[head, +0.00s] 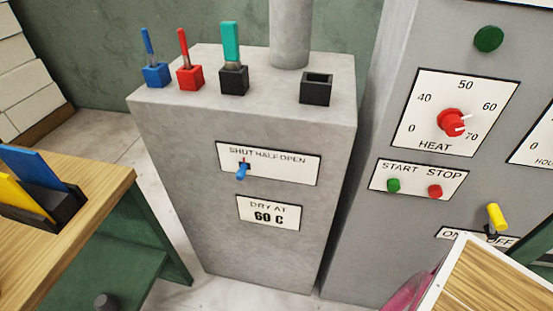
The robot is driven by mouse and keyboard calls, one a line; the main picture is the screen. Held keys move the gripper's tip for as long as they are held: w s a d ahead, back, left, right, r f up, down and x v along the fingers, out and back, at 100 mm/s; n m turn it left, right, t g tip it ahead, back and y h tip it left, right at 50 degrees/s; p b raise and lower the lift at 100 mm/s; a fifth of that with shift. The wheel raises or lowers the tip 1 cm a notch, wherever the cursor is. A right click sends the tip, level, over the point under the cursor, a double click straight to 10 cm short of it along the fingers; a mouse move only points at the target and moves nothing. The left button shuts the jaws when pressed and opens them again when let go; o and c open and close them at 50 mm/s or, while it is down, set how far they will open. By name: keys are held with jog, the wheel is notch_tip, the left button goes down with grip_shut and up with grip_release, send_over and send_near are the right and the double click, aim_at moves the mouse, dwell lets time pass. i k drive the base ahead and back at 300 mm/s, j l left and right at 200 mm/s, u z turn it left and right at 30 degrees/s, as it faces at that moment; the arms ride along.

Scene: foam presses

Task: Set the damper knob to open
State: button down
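The damper knob (241,173) is a small blue knob on a white plate (300,172) on the front of the grey cabinet. The plate reads SHUT, HALF, OPEN from left to right. The knob sits in the left part of the plate, below the word SHUT, and a small dark mark shows just above it. My gripper is not in view, and nothing touches the knob.
Blue, red and teal handled tools in holders and an empty black holder (317,88) stand on the cabinet (170,140). A wooden table (90,190) is left; a panel with a red heat dial (451,122) and a yellow switch (497,216) is right.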

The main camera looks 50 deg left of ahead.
aim_at(240, 175)
jog(key=j+u, duration=0.2)
jog(key=u, duration=1.95)
